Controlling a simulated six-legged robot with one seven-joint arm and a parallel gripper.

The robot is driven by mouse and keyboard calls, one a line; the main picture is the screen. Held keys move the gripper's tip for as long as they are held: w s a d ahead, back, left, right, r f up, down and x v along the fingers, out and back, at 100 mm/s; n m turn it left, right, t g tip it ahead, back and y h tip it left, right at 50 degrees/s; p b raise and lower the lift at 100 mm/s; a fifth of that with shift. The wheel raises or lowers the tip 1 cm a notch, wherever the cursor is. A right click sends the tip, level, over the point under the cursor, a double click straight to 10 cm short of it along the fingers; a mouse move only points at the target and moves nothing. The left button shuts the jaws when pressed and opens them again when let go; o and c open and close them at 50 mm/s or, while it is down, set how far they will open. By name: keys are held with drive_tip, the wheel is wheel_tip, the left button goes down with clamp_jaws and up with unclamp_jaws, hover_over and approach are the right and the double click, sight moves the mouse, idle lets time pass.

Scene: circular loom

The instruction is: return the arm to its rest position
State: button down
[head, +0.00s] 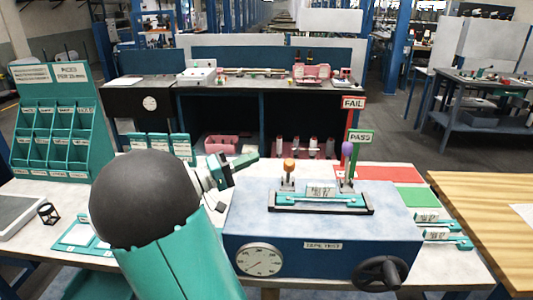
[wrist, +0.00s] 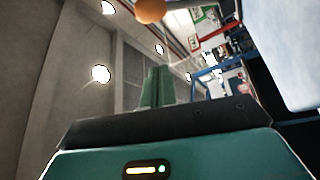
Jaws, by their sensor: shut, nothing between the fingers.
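My gripper (head: 250,158) is at the end of my teal and black arm, which fills the lower left of the head view. It hangs in the air to the left of the blue test machine (head: 310,225), above the table. Its teal fingers are together and point right, with nothing between them. In the wrist view the gripper (wrist: 157,85) shows its two fingers side by side, shut and empty. An orange knob (wrist: 150,10) is at the top edge of that view. My arm hides part of the table.
The machine carries a labelled teal piece (head: 320,196), an orange knob (head: 289,165), a purple knob (head: 347,150), a gauge (head: 259,260) and a handwheel (head: 382,273). FAIL (head: 353,102) and PASS (head: 361,136) signs stand behind it. A teal bin rack (head: 55,120) stands left.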

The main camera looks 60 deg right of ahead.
drive_tip(key=shift+v, duration=0.95)
